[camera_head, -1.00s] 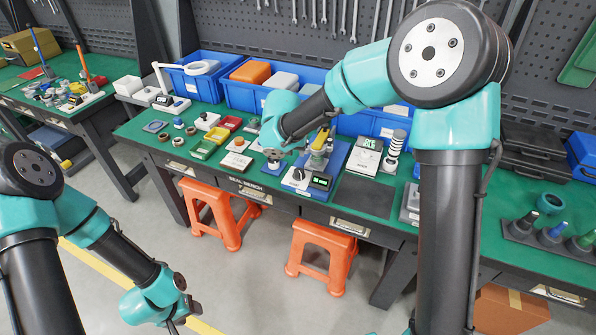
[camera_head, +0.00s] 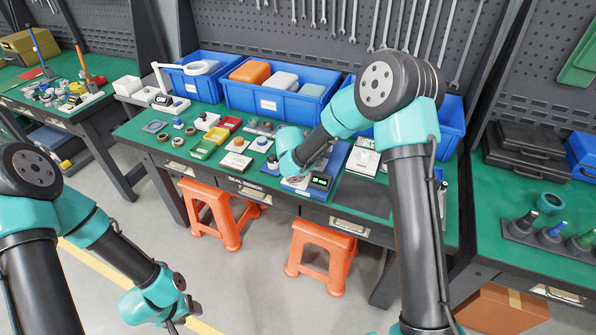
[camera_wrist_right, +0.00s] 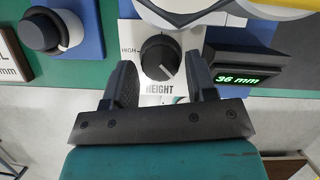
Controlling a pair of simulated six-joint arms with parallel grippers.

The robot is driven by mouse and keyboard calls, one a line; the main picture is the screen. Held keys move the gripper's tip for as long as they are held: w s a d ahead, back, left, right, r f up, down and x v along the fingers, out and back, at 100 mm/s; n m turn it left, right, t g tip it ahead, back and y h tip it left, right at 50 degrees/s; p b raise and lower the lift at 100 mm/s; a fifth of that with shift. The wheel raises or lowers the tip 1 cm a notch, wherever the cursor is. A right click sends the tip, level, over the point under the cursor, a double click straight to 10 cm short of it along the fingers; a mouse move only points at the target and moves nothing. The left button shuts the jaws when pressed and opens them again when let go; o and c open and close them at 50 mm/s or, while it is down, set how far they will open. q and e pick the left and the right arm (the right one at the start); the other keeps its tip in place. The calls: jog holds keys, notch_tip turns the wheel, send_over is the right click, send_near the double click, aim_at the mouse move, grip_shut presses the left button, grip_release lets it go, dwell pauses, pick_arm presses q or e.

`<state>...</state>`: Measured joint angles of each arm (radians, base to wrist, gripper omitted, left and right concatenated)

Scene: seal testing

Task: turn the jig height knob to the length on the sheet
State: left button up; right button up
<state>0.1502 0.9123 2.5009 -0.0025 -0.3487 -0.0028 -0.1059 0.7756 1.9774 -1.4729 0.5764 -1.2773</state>
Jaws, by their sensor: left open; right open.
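The black jig height knob (camera_wrist_right: 160,56) sits on a white panel in the right wrist view, above the label HEIGHT and beside HIGH. The arm hides the knob in the head view. My left gripper (camera_head: 176,323) is open, low over the floor, away from the bench. I cannot identify the sheet.
Another dark knob (camera_wrist_right: 42,31) on a blue base is left of the jig. A white panel (camera_wrist_right: 10,58) with cut-off text ending in mm is at the left edge. Blue bins (camera_head: 270,98) line the bench back. Orange stools (camera_head: 320,255) stand below.

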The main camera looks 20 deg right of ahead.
jog(key=shift+w+d+f, duration=0.1)
jog(key=shift+w+f, duration=0.05)
jog(key=shift+f, duration=0.35)
jog(key=c, duration=0.6)
jog(key=shift+c, duration=0.2)
jog(key=m+g, duration=0.1)
jog(key=m, duration=0.2)
jog(key=m+h, duration=0.1)
jog(key=m, duration=0.2)
jog(key=shift+w+g+h, duration=0.15)
jog(key=shift+g+h, duration=0.15)
jog(key=shift+g, duration=0.1)
jog(key=m+g, duration=0.2)
jog(key=m, duration=0.4)
jog(key=shift+w, duration=0.1)
jog(key=shift+m+g, duration=0.3)
